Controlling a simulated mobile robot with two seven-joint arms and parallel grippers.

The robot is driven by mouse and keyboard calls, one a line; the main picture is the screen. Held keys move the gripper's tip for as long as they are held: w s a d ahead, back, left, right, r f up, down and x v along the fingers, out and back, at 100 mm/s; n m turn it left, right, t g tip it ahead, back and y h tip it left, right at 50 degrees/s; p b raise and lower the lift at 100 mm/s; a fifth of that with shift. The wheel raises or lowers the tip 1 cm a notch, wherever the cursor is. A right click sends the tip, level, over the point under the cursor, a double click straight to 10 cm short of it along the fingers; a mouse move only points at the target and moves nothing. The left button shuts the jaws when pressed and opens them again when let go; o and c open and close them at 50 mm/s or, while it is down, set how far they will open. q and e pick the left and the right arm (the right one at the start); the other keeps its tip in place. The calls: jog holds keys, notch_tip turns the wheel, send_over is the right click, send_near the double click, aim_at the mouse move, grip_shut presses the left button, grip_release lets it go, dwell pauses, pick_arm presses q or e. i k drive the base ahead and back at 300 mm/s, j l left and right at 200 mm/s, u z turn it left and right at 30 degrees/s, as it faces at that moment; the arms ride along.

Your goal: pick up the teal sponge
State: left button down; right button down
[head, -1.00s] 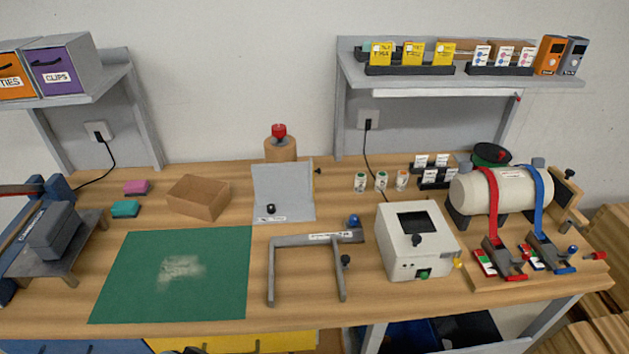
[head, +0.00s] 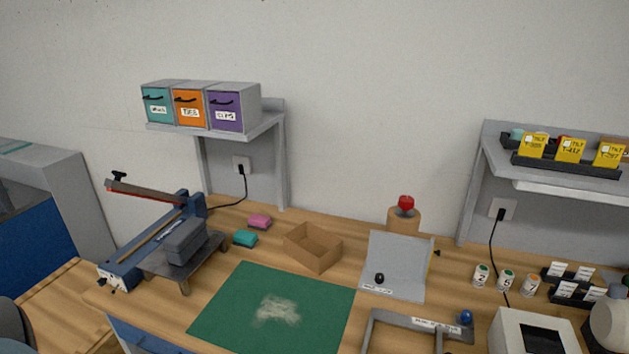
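The teal sponge (head: 245,239) lies on the wooden workbench, just behind the green mat (head: 225,303) and to the right of the blue and grey lever machine. A pink sponge (head: 260,221) lies right behind it. An open cardboard box (head: 312,248) stands to its right. Nothing covers the teal sponge. Neither of my grippers shows in the head view.
The lever machine (head: 184,240) with its raised arm stands left of the sponges. A shelf with drawers (head: 206,107) hangs above them. A grey angled stand (head: 397,267) and a grey frame (head: 415,322) are to the right. The mat holds a pale powdery patch.

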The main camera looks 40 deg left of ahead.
aim_at(246, 238)
jog(key=u, duration=0.4)
jog(key=j+u, duration=0.15)
jog(key=u, duration=0.65)
jog(key=i+u, duration=0.1)
jog(key=u, duration=0.3)
